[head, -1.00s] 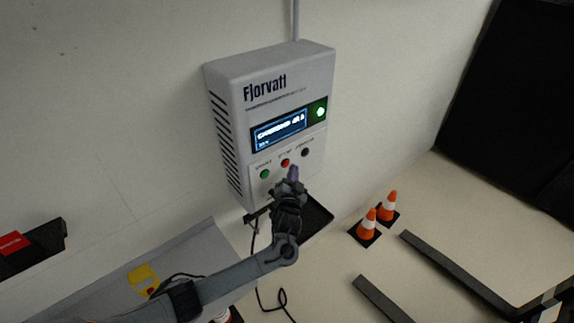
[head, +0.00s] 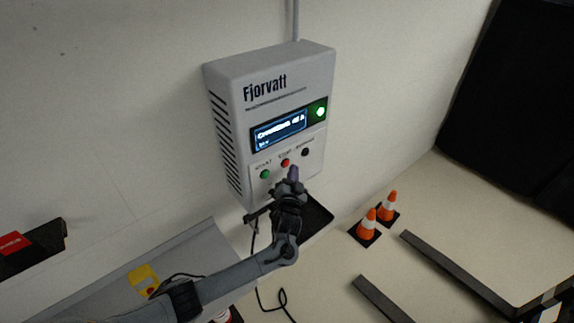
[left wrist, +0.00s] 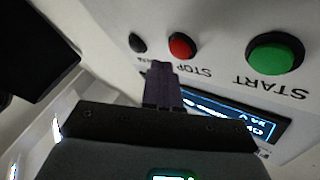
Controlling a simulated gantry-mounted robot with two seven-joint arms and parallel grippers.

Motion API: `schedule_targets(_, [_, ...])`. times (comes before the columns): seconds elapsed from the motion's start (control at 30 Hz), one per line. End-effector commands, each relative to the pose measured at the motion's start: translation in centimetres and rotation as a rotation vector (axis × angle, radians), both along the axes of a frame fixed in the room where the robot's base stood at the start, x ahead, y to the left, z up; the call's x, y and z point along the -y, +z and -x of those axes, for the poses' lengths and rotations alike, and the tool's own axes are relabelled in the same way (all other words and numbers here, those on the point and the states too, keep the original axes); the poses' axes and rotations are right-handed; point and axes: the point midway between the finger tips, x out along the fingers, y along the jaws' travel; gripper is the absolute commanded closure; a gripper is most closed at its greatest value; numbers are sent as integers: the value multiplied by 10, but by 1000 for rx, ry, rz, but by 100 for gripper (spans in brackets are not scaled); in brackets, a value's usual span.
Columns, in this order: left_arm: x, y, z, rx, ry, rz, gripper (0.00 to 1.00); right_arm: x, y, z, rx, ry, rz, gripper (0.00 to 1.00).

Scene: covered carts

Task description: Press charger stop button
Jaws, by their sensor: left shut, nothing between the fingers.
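The grey Fjorvatt charger (head: 290,72) hangs on the wall, with a lit display (head: 279,131) and a glowing green light (head: 320,112). Its red STOP button (head: 285,163) sits between the green START button (head: 265,174) and a black button (head: 305,152). My left gripper (head: 293,173) is shut and empty, its purple fingertips just below the red button in the head view. In the left wrist view the fingertips (left wrist: 159,68) are close to the red STOP button (left wrist: 181,46) and appear apart from it. The START button (left wrist: 275,54) is to the right there. My right gripper is not in view.
A dark tray (head: 318,216) is under the charger, with a cable hanging by it. Two orange cones (head: 367,226) stand on the floor to the right, near dark bars (head: 460,276). A grey cover (head: 190,262) with a yellow label is at lower left.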

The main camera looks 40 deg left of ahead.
Motion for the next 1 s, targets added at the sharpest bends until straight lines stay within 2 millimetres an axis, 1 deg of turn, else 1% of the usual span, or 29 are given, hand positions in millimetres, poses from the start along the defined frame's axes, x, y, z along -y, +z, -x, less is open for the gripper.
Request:
schedule_targets(0.4, [-8,0,-1,-1,1,1,100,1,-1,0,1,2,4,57])
schedule_targets(1.0, [-10,0,-1,0,0,0,100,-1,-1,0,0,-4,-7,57])
